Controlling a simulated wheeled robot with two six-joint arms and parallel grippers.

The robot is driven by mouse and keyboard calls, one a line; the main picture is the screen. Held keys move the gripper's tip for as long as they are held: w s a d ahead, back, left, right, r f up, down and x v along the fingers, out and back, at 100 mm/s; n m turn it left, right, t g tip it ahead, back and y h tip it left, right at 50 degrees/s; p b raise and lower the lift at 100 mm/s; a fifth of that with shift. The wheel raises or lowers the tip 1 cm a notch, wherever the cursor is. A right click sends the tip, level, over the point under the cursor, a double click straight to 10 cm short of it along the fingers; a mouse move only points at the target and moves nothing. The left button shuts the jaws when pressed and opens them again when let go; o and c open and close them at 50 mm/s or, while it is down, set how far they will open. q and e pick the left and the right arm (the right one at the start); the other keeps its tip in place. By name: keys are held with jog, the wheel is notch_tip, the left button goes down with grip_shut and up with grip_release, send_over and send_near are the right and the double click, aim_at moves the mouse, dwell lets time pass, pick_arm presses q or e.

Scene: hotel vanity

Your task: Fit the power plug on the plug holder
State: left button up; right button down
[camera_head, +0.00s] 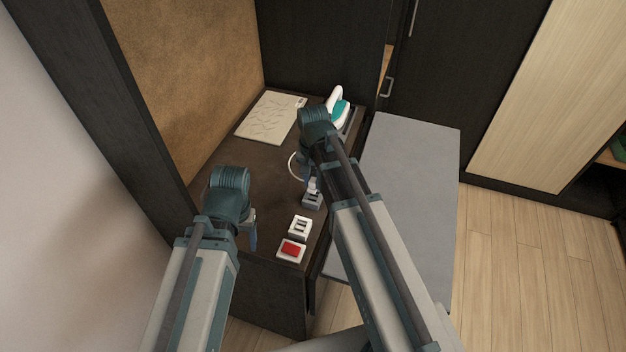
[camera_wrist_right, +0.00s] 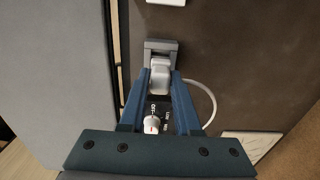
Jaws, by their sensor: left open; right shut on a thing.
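The white power plug (camera_wrist_right: 161,76) is between the fingertips of my right gripper (camera_wrist_right: 160,84), which is shut on it. The grey plug holder (camera_wrist_right: 160,46) is right at the plug's far end. The plug overlaps the holder in the wrist view; I cannot tell whether it is fully seated. In the head view the holder (camera_head: 312,201) stands on the dark vanity top, with my right gripper (camera_head: 313,184) just above and behind it. A white cord (camera_wrist_right: 209,99) curves to the right. My left gripper (camera_head: 252,238) is open and empty near the vanity's front left edge.
A white socket plate (camera_head: 300,236) and a red switch (camera_head: 291,249) lie in front of the holder. A teal-and-white iron (camera_head: 341,110) and a leaf-patterned panel (camera_head: 269,116) are at the back. A grey board (camera_head: 410,175) stands to the right.

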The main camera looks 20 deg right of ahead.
pick_arm(q)
jog(key=b, duration=0.4)
send_over(247, 260)
jog(key=shift+f, duration=2.15)
pick_arm(e)
jog(key=shift+f, duration=2.15)
jog(key=c, duration=0.5)
grip_release()
jog(key=shift+c, duration=0.2)
pick_arm(q)
jog(key=shift+r, duration=0.15)
pick_arm(e)
jog(key=shift+r, duration=0.2)
notch_tip(247, 260, up, 14)
jog(key=p, duration=1.3)
jog(key=shift+f+p, duration=0.2)
jog(key=shift+p, duration=0.2)
pick_arm(q)
notch_tip(247, 260, up, 14)
jog(key=shift+f, duration=0.2)
